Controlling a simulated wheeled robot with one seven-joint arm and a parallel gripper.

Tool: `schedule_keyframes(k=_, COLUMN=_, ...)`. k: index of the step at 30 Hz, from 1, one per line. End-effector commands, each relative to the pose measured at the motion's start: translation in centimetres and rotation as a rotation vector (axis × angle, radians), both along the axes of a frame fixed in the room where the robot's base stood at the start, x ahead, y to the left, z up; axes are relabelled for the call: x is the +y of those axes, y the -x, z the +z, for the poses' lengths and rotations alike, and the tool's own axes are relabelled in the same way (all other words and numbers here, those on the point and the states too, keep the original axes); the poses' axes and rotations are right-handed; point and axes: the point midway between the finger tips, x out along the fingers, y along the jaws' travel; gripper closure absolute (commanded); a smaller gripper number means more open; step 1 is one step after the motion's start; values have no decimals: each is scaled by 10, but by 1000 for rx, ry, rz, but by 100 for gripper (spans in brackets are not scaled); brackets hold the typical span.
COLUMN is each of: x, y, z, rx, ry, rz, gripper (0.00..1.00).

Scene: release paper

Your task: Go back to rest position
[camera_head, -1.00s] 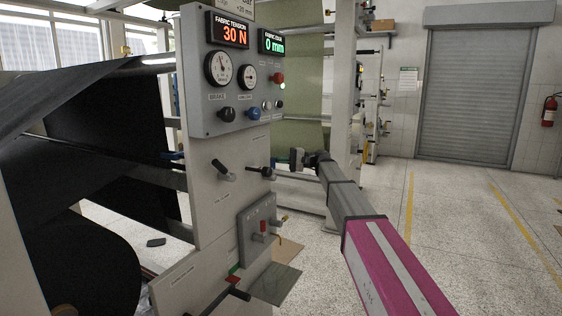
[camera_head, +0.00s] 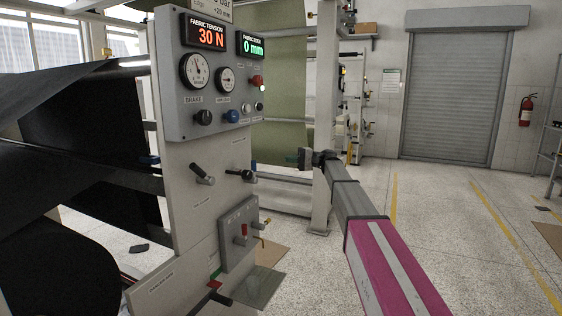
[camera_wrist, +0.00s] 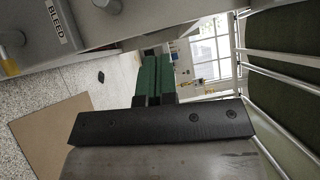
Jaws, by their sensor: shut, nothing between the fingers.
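My gripper shows in the wrist view, with its two green fingers (camera_wrist: 153,78) side by side and shut, nothing between them. In the head view my arm reaches forward from the lower right, and the end of my gripper (camera_head: 305,158) is small and dark there. It is to the right of the machine's control panel (camera_head: 176,128) and apart from its levers.
The machine's white post (camera_head: 195,225) carries levers, such as a black-handled one (camera_head: 203,174). Black fabric (camera_head: 75,130) hangs at left. A cardboard sheet (camera_wrist: 52,138) lies on the floor. Open floor (camera_head: 440,220) stretches right toward a grey shutter door (camera_head: 455,95).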

Motion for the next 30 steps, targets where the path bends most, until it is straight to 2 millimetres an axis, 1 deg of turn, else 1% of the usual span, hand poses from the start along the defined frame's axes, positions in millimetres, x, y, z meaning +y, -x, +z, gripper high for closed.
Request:
schedule_keyframes(k=3, x=-4, y=-1, z=0, rx=0, ry=0, rz=1, gripper=100)
schedule_keyframes(k=13, x=-5, y=0, z=-1, rx=0, ry=2, rz=0, gripper=100)
schedule_keyframes(k=15, x=-6, y=3, z=-8, rx=3, ry=17, rz=-8, gripper=100)
schedule_keyframes(k=17, x=-8, y=10, z=-23, rx=7, ry=50, rz=-22, gripper=100)
schedule_keyframes(k=20, x=-14, y=30, z=-65, rx=14, ry=150, rz=-62, gripper=100)
schedule_keyframes(k=21, x=-18, y=40, z=-87, rx=16, ry=205, rz=-81, gripper=100)
schedule_keyframes(k=23, x=-25, y=57, z=-122, rx=19, ry=295, rz=-113, gripper=100)
schedule_keyframes(k=24, x=-31, y=68, z=-145, rx=20, ry=357, rz=-132, gripper=100)
schedule_keyframes(k=26, x=-41, y=86, z=-179, rx=17, ry=451, rz=-159, gripper=100)
schedule_keyframes(k=27, x=-48, y=98, z=-200, rx=13, ry=515, rz=-174, gripper=100)
schedule_keyframes(k=29, x=-61, y=118, z=-232, rx=7, ry=610, rz=-195, gripper=100)
schedule_keyframes(k=30, x=-70, y=132, z=-253, rx=2, ry=675, rz=-206, gripper=100)
